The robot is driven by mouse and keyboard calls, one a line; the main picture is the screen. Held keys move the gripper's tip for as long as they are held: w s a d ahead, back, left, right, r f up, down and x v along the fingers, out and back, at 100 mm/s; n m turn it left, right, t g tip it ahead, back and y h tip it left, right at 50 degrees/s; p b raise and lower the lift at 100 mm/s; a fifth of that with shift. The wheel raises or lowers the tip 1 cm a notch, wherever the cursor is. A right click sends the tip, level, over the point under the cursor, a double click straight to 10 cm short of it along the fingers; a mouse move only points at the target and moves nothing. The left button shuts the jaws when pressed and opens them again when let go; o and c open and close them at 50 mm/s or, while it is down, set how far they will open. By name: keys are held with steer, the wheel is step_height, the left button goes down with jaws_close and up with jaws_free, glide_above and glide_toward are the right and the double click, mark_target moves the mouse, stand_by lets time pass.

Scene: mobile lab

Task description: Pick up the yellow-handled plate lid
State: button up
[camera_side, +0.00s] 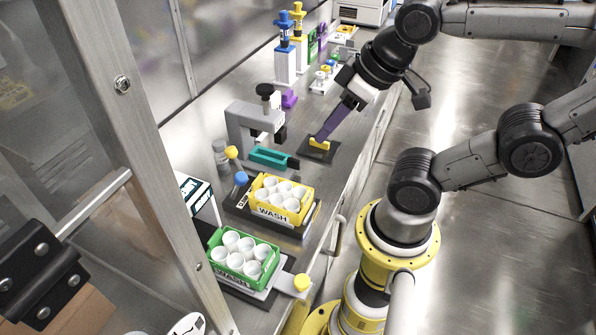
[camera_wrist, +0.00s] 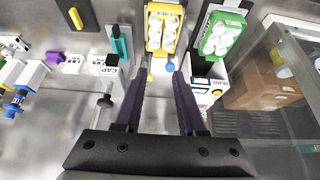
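The plate lid is a dark flat plate with a raised yellow handle (camera_side: 319,144), lying on the bench in the side view. In the wrist view the yellow handle (camera_wrist: 75,18) is at the upper left, on its dark plate. My gripper (camera_side: 322,136) has long purple fingers pointing down; in the side view their ends overlap the handle. In the wrist view my gripper (camera_wrist: 160,78) has its fingers spread wide with nothing held between them. The lid is off to the left of both fingers there, not between them.
A teal holder (camera_side: 270,157) and a grey press-like device (camera_side: 254,120) stand left of the lid. A yellow WASH rack (camera_side: 282,211) and a green rack (camera_side: 228,269), both with white cups, are nearer. Pipettes (camera_side: 285,62) stand behind. The bench edge is right of the lid.

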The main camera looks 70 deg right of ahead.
steer(key=o, duration=0.9)
steer(key=w+d+f+m+g, duration=0.2)
steer(key=w+d+m, duration=0.35)
steer(key=d, duration=0.25)
steer(key=w+d+f+m+g, duration=0.25)
steer(key=w+d+m, duration=0.25)
steer(key=d+m, duration=0.25)
steer(key=d+f+m+g, duration=0.1)
steer(key=d+f+m, duration=0.5)
steer(key=d, duration=0.4)
steer(key=shift+n, duration=0.5)
steer(key=f, duration=1.4)
steer(key=shift+a, duration=0.25)
